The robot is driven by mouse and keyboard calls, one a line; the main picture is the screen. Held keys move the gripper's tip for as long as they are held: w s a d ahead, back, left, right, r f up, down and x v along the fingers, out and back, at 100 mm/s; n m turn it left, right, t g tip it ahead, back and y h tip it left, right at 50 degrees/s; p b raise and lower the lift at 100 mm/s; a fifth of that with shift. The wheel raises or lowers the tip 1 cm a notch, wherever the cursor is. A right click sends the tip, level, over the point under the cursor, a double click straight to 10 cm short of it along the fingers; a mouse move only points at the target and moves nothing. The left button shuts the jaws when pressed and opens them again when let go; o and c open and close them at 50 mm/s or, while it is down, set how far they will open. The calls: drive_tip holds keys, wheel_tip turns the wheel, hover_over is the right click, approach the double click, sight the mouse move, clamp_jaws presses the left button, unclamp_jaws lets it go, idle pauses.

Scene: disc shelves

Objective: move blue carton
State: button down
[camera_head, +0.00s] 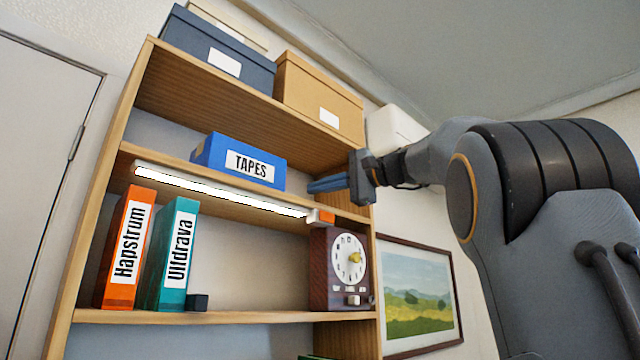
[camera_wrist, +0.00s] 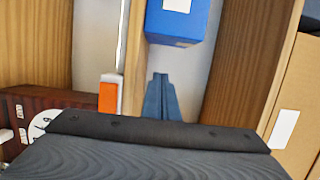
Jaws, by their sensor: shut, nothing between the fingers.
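The blue carton (camera_head: 240,160), labelled TAPES, stands on the upper shelf of the wooden bookcase, left of my gripper. Its near end shows at the top of the wrist view (camera_wrist: 180,32), with part of a white label. My gripper (camera_head: 312,186) is shut and empty, with its blue-grey fingers pointing left along the shelf toward the carton. In the wrist view the closed fingertips (camera_wrist: 160,76) are below the carton's end, with a gap between them and the carton.
A lit lamp bar (camera_head: 220,190) runs along the shelf's front edge, with an orange end (camera_wrist: 108,98). Below stand an orange binder (camera_head: 126,248), a teal binder (camera_head: 168,254) and a clock (camera_head: 335,270). Dark blue (camera_head: 215,50) and tan (camera_head: 318,97) boxes sit on top.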

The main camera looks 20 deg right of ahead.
drive_tip(key=p+x, duration=0.2)
drive_tip(key=x, duration=0.4)
drive_tip(key=shift+w+a+r+p, duration=0.1)
drive_tip(key=shift+w+a+p, duration=0.2)
drive_tip(key=shift+p, duration=0.1)
drive_tip(key=shift+s+a+p, duration=0.35)
drive_tip(key=shift+s+a, duration=0.4)
drive_tip(key=shift+a, duration=0.8)
drive_tip(key=shift+s+a, duration=0.1)
